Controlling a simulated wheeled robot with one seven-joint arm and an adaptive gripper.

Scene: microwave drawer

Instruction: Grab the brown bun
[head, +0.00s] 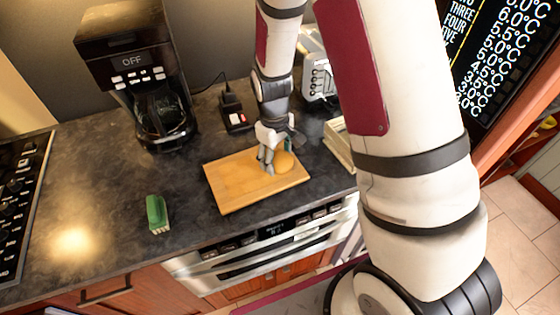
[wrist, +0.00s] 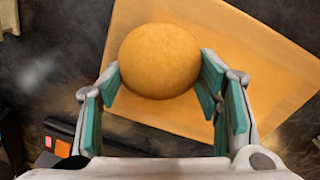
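The brown bun (head: 285,162) is round and lies on the wooden cutting board (head: 232,193), towards the board's right back part. It also shows in the wrist view (wrist: 160,62), at the top middle between the fingers. My gripper (head: 269,164) points down at the bun, and in the head view its fingers partly cover the bun's left side. In the wrist view my gripper (wrist: 160,78) is open, with one teal pad close beside each side of the bun. I cannot tell whether the pads touch it.
A black coffee maker (head: 140,75) stands at the back left. A green object (head: 157,213) lies left of the board. A small black device (head: 235,112) and a toaster-like appliance (head: 319,80) stand behind. The dark counter (head: 105,190) is clear at left.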

